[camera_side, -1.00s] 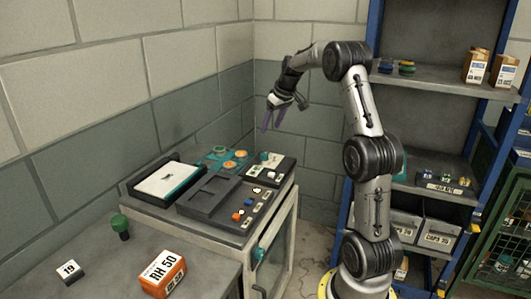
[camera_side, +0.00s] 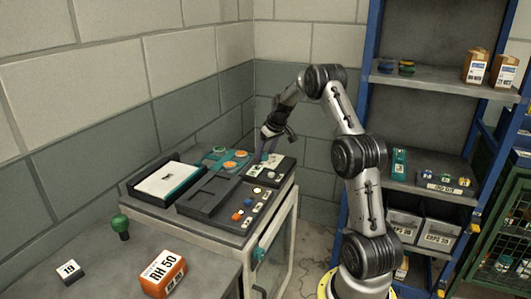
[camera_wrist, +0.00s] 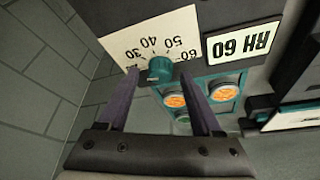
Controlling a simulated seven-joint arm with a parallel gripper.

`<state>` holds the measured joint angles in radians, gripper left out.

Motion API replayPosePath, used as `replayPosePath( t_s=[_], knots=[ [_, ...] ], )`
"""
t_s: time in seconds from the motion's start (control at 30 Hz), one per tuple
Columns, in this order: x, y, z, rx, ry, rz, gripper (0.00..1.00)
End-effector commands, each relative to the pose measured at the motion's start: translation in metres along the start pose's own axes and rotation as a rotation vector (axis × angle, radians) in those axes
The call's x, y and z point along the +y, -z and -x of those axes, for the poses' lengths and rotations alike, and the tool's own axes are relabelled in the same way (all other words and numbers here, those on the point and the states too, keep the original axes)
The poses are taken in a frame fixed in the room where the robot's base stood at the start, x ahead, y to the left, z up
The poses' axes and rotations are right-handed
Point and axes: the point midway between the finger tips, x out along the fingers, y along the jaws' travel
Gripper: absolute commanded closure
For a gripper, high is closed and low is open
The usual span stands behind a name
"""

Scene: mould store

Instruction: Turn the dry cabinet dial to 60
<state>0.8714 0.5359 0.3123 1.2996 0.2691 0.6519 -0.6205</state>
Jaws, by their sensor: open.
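The dial (camera_wrist: 160,70) is a small teal knob on a white scale (camera_wrist: 127,40) numbered 30 to 60, upside down in the wrist view. The direction the knob points is unclear. My gripper (camera_wrist: 160,78) is open, with its two purple fingers on either side of the knob; contact cannot be told.
Orange-topped round pieces on a teal base (camera_wrist: 226,88) lie close to the dial. On the cabinet top are a dark tray (camera_side: 205,196) and a white-topped box (camera_side: 166,179). An orange RH 50 box (camera_side: 163,275) and green knob (camera_side: 120,225) stand on the front bench. Shelves rise at right.

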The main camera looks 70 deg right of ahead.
Motion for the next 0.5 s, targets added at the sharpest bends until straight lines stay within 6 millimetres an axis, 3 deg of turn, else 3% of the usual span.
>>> replayPosePath(
  t_s=[0.37, 0.5],
  knots=[
    [-0.0001, 0.0001, -0.005, 0.0, 0.0, 0.001, 0.34],
    [-0.0001, 0.0, -0.0049, 0.0, 0.0, 0.001, 0.59]
  ],
)
